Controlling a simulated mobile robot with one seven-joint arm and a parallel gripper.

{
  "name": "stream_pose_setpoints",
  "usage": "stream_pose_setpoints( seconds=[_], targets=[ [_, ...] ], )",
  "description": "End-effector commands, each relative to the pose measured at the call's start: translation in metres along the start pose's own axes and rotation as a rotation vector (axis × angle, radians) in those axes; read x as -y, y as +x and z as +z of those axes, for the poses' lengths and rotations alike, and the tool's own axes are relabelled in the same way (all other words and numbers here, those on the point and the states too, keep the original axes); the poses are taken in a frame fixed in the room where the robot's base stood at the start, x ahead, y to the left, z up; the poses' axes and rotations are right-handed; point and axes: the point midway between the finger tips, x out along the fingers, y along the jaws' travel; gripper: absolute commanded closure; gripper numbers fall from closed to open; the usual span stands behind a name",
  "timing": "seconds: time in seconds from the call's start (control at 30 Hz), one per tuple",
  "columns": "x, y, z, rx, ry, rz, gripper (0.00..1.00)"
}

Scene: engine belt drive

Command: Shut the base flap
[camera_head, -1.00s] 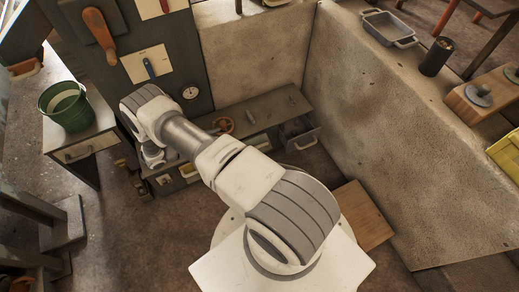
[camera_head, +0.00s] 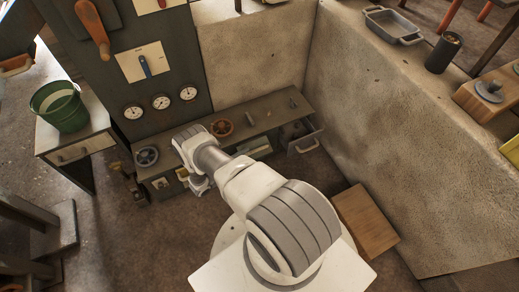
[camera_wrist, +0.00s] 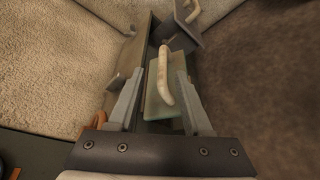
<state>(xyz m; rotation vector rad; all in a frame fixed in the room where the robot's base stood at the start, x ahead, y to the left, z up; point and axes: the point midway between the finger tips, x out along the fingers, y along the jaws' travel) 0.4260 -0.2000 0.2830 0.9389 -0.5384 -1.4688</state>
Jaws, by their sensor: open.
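The base flap (camera_head: 255,147) is a pale green panel on the front of the low grey cabinet. In the wrist view the flap (camera_wrist: 160,112) stands out from the cabinet front, with a curved cream handle (camera_wrist: 164,78) on its face. My gripper (camera_wrist: 160,76) is open, its two fingers on either side of the view of the handle and panel. I cannot tell whether they touch the flap. In the head view my gripper (camera_head: 199,186) is low in front of the cabinet, left of the flap, and its fingers are mostly hidden.
An open drawer (camera_head: 303,142) with a handle sticks out right of the flap; it shows beyond it in the wrist view (camera_wrist: 190,20). A concrete wall (camera_head: 400,130) bounds the right. A wooden board (camera_head: 366,220) lies near it.

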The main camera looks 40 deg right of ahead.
Motion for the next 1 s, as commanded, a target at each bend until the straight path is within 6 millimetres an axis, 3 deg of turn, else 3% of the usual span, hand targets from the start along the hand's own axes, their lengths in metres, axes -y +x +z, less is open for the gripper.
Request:
stream_pose_setpoints(
  seconds=[0.2,0.4,0.83,1.0],
  targets=[
    [0.002,0.049,0.0,0.004,0.002,-0.002,0.5],
    [0.001,0.076,0.0,0.003,0.001,-0.001,0.5],
    [-0.001,0.086,0.0,0.001,0.0,0.001,0.5],
    [-0.001,0.086,0.0,0.001,0.0,0.001,0.79]
  ],
)
